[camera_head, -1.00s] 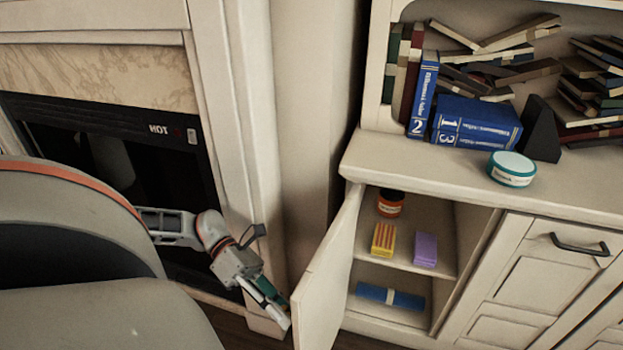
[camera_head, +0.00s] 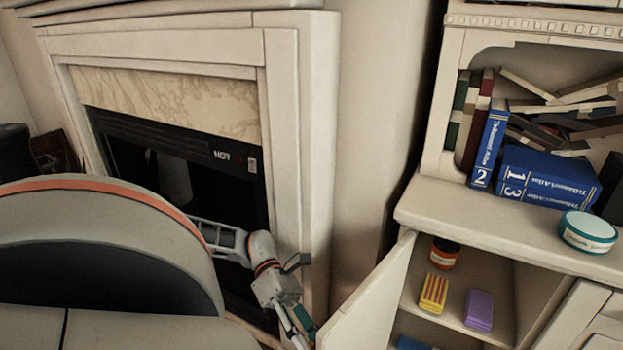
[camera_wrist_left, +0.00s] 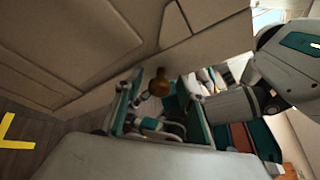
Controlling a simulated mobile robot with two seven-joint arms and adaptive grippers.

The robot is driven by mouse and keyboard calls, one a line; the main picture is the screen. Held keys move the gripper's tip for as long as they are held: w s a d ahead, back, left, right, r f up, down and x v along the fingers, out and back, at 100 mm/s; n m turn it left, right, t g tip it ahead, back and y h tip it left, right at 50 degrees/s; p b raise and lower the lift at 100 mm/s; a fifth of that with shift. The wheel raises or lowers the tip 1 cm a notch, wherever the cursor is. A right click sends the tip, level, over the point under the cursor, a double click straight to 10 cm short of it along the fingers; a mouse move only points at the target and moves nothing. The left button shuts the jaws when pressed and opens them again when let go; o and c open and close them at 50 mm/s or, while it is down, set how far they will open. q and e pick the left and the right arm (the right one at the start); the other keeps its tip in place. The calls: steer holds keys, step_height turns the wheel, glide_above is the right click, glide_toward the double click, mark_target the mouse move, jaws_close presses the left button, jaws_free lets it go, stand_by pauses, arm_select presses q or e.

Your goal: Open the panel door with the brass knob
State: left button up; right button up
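A cream panel door (camera_head: 372,308) of the low cabinet stands swung outward in the head view, with the compartment behind it exposed. Its brass knob is hidden there, but a brass knob (camera_wrist_left: 160,84) shows on the panel in the left wrist view. My left gripper (camera_head: 302,330) is beside the outer face of the door, partly cut off at the bottom edge. In the left wrist view my left gripper (camera_wrist_left: 160,108) is open, with its fingers apart on either side of the knob and no visible grip on it. My right gripper is not in view.
The compartment holds an orange jar (camera_head: 444,254), a yellow striped box (camera_head: 433,293) and a purple box (camera_head: 479,309). Blue books (camera_head: 545,176) and a teal-rimmed tin (camera_head: 588,231) stand on the cabinet top. A fireplace surround (camera_head: 300,120) rises close behind my left arm.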

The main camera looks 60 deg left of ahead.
arm_select(q)
steer(key=v, duration=0.7)
steer(key=shift+a, duration=0.25)
steer(key=shift+s, duration=0.1)
stand_by(0.4)
